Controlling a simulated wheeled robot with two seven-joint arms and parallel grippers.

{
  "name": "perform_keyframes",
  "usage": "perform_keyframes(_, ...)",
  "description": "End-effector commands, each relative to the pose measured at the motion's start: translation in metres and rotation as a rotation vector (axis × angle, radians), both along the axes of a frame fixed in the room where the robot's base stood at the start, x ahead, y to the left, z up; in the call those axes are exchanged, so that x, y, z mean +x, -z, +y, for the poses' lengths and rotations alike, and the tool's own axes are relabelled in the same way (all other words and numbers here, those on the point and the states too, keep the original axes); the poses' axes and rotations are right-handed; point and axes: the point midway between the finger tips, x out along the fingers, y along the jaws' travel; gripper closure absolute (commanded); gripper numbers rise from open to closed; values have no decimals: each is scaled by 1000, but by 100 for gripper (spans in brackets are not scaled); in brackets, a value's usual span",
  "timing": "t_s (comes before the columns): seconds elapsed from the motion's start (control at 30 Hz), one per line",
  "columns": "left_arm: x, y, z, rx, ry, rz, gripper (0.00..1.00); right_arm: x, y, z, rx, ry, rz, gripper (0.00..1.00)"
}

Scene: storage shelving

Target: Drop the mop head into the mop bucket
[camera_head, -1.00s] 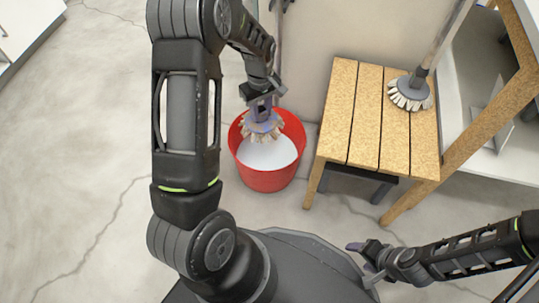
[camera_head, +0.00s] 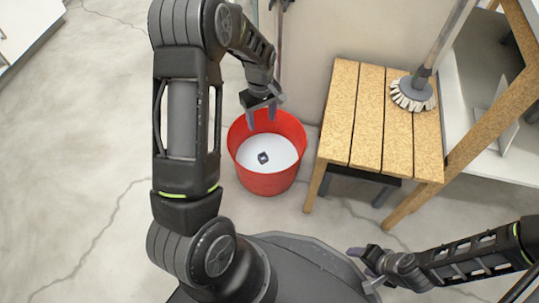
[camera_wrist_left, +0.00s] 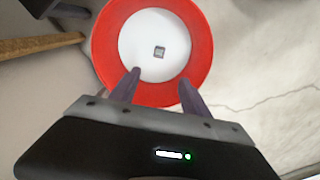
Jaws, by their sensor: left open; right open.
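The red mop bucket (camera_head: 265,184) stands on the floor with a white surface inside. A small dark square piece (camera_head: 263,157) shows in the middle of that white surface. It may be the top of the mop head, whose bristles are not visible. My left gripper (camera_head: 261,120) is open and empty above the bucket's back part. In the left wrist view, its fingers (camera_wrist_left: 160,78) are apart over the bucket (camera_wrist_left: 202,43), with the dark piece (camera_wrist_left: 159,52) beyond them. My right gripper (camera_head: 362,268) is open and empty at the lower right, away from the bucket.
A wooden slatted stool (camera_head: 356,110) stands right of the bucket. Another round brush head (camera_head: 412,95) on a long handle rests on it. White shelving with wooden posts (camera_head: 490,130) is at the right. The floor at the left (camera_head: 80,130) is clear.

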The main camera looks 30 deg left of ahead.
Motion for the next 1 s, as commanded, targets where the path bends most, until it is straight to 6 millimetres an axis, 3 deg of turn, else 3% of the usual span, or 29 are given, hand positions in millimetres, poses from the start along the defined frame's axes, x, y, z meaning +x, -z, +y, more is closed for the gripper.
perform_keyframes(0.27,0,-5,0,0,0,0,46,0,-3,0,0,0,1,38)
perform_keyframes(0.7,0,-70,0,0,0,-1,46,-5,-33,-1,2,-7,12,38)
perform_keyframes(1.0,0,-78,0,0,0,0,46,-6,-35,-1,3,-8,16,38)
